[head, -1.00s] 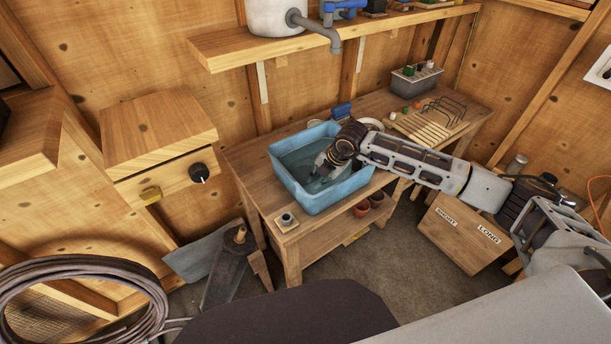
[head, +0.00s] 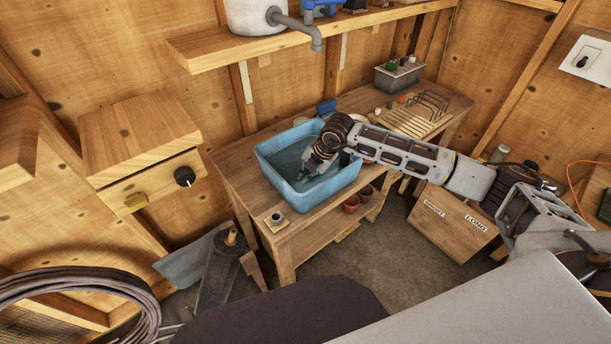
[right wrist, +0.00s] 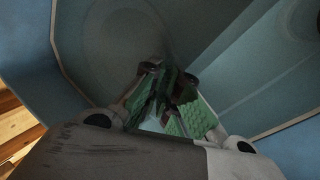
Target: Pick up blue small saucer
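A blue tub (head: 270,172) with water-like grey-blue contents stands on the wooden bench. My right gripper (head: 305,172) reaches down into it, fingers low inside. In the right wrist view, the gripper (right wrist: 167,90) has green pads that converge towards their tips; dark shapes there hide whether they meet or hold anything. Faint round, plate-like outlines show in the tub, one at the upper middle (right wrist: 125,35) and one at the right edge (right wrist: 292,60). I cannot tell which, if either, is the blue small saucer. My left gripper is out of view.
The bench (head: 236,165) also holds a slatted rack (head: 405,122), a grey box (head: 398,78) and a small cup on a square (head: 276,219). Terracotta pots (head: 351,204) stand on its lower shelf. A wall shelf (head: 300,38) hangs above. A labelled wooden box (head: 450,222) sits at right.

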